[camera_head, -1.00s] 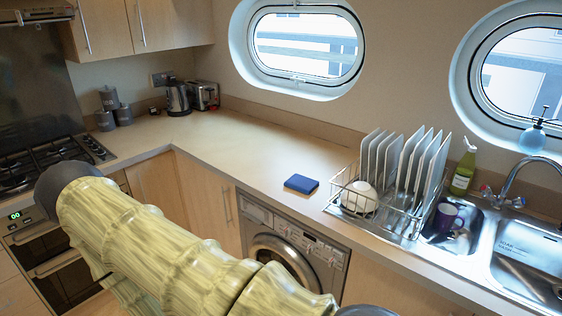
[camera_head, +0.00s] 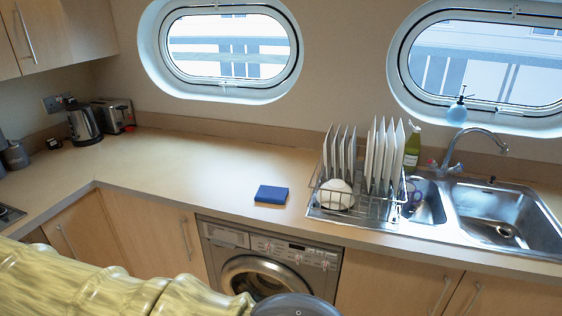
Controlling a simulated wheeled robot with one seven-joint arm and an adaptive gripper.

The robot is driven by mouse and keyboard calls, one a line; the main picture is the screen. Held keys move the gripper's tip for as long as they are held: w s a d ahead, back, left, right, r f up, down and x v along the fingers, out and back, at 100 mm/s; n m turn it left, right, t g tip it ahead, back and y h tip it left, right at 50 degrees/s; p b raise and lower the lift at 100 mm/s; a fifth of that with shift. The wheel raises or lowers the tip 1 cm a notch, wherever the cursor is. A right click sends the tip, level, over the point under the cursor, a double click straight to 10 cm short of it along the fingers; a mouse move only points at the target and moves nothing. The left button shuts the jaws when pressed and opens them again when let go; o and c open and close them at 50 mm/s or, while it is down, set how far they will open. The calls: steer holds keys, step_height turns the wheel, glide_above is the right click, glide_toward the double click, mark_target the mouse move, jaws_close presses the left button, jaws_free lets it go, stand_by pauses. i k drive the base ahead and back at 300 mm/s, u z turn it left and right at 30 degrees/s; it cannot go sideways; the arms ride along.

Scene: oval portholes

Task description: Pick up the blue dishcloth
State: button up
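The blue dishcloth (camera_head: 271,194) lies folded flat on the beige worktop (camera_head: 190,176), near its front edge above the washing machine. It is left of the dish rack and nothing touches it. My arm crosses the bottom left of the view in a pale yellow-green sleeve. My gripper is not in view.
A wire dish rack (camera_head: 330,208) with upright white plates and a white bowl (camera_head: 337,195) stands right of the cloth. The steel sink (camera_head: 487,205) and tap (camera_head: 452,150) are further right. A kettle (camera_head: 84,124) and toaster (camera_head: 113,115) stand at the back left. The worktop between is clear.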

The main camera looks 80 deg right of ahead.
mark_target(272, 194)
steer(key=z, duration=1.6)
